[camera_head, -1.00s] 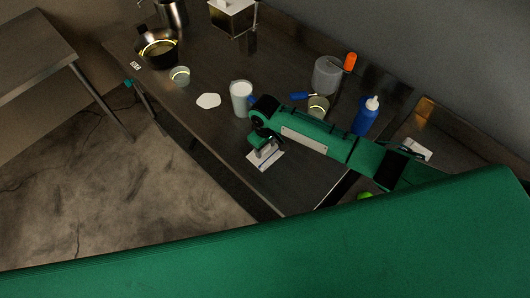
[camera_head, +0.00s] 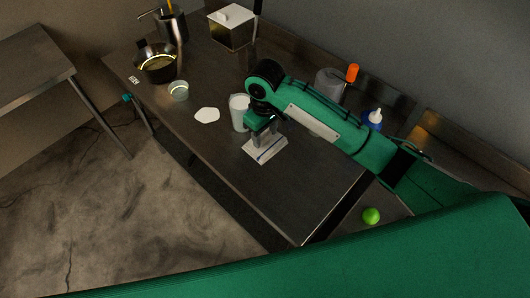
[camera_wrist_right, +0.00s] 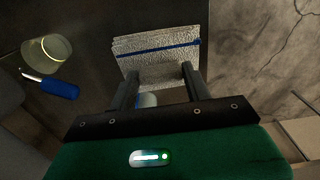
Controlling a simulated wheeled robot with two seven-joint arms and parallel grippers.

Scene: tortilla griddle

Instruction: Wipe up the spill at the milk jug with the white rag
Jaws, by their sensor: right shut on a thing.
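The white rag (camera_head: 268,154), with a blue stripe, is in my right gripper (camera_head: 264,134), just in front of the milk jug. In the right wrist view the rag (camera_wrist_right: 160,54) spreads beyond the two fingers of the right gripper (camera_wrist_right: 160,82), which is shut on it. I cannot tell whether the rag touches the table. The milk jug (camera_head: 238,116) stands upright, partly hidden by my right arm. The white spill (camera_head: 207,114) is a flat patch left of the jug, apart from the rag. My left gripper is not in view.
A small bowl (camera_head: 178,91) and a dark pan (camera_head: 155,64) stand further back left on the table. A blue bottle (camera_head: 373,120) is behind my right arm. A green ball (camera_head: 371,216) lies at the lower right. The table's front right part is clear.

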